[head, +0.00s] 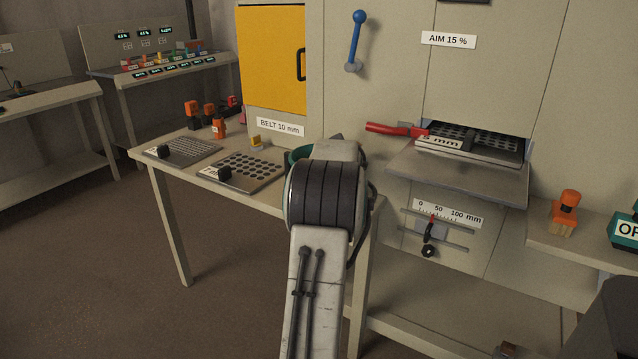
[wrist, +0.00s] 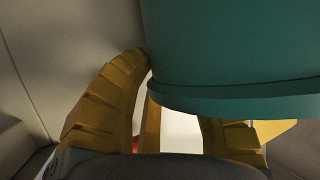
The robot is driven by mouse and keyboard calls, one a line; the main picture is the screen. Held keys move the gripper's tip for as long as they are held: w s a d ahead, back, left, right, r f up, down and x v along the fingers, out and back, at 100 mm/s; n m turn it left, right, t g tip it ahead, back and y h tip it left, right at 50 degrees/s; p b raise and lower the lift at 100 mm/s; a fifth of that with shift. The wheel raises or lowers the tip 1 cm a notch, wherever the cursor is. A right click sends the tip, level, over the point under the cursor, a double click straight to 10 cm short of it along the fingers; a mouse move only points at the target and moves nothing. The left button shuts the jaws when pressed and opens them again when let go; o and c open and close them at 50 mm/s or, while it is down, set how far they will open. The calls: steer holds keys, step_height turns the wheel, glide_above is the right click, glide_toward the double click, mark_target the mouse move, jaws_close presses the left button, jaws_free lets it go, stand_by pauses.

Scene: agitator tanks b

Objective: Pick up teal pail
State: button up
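The teal pail (head: 297,154) stands on the left table in the head view. Only a strip of its left side and rim shows; my arm hides the rest. In the wrist view the pail (wrist: 235,55) is large and close, filling the upper right. My gripper (wrist: 148,70) has ribbed yellow fingers. The left finger reaches up to the pail's left edge, and the right finger's tip is hidden behind the pail. Whether the fingers touch or clasp the pail cannot be told. The head view hides the gripper behind my arm.
Two perforated plates (head: 262,170) with black knobs and several orange-topped items (head: 210,112) share the left table. The cabinet has a yellow door (head: 272,60), a blue lever (head: 355,42) and a jutting tray (head: 458,174) right of my arm. The floor at left is clear.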

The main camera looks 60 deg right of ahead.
jaws_close()
steer(key=shift+r, duration=0.15)
